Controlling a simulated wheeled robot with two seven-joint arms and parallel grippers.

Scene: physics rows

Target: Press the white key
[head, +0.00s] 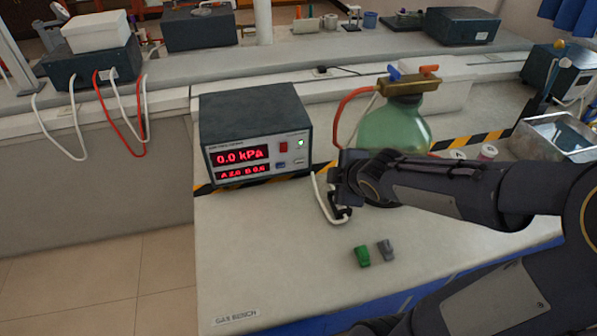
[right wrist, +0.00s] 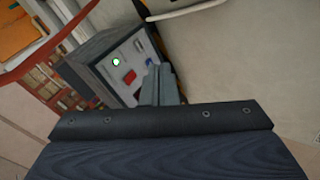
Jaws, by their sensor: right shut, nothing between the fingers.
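The white key (head: 299,161) is on the lower right of the front panel of a dark grey pressure meter (head: 254,111). A blue key (head: 281,164) sits to its left, and a red switch (head: 284,147) and a lit green lamp are above. In the right wrist view the white key (right wrist: 138,45) is in sight beyond the fingers. My right gripper (head: 336,180) is shut and empty, to the right of the panel; its fingers (right wrist: 162,85) point towards the panel, apparently apart from it. The display reads 0.0 kPa. My left gripper is not in view.
A green bottle (head: 390,135) with a brass cap and red hose stands behind my right arm. A white tube (head: 325,203) lies by the gripper. Green (head: 362,256) and grey (head: 386,250) clips lie in front. The bench left of them is clear.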

